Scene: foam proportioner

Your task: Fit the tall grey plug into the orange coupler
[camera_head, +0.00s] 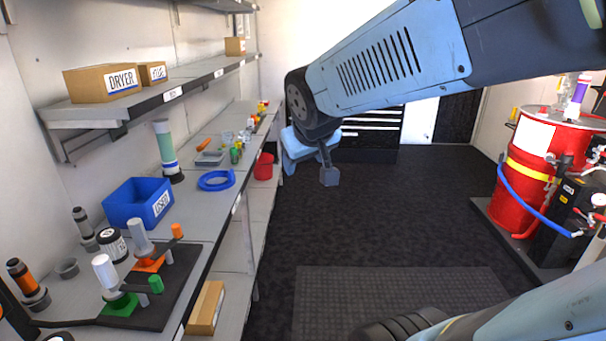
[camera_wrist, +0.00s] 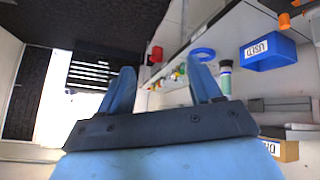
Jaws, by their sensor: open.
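In the head view, a grey stepped plug (camera_head: 83,226) stands upright at the left of the bench, and I take it for the tall grey plug. The orange coupler (camera_head: 149,264) sits on a black mat to its right, with a pale grey cylinder rising from it and an orange-topped post beside it. My gripper shows in the wrist view (camera_wrist: 163,68) with its two blue fingers apart and nothing between them. It hangs over the floor right of the bench, well away from both, and my arm partly hides it in the head view.
The green coupler (camera_head: 121,305) with a white cylinder is on the same mat. A shelf (camera_head: 150,98) overhangs the bench.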

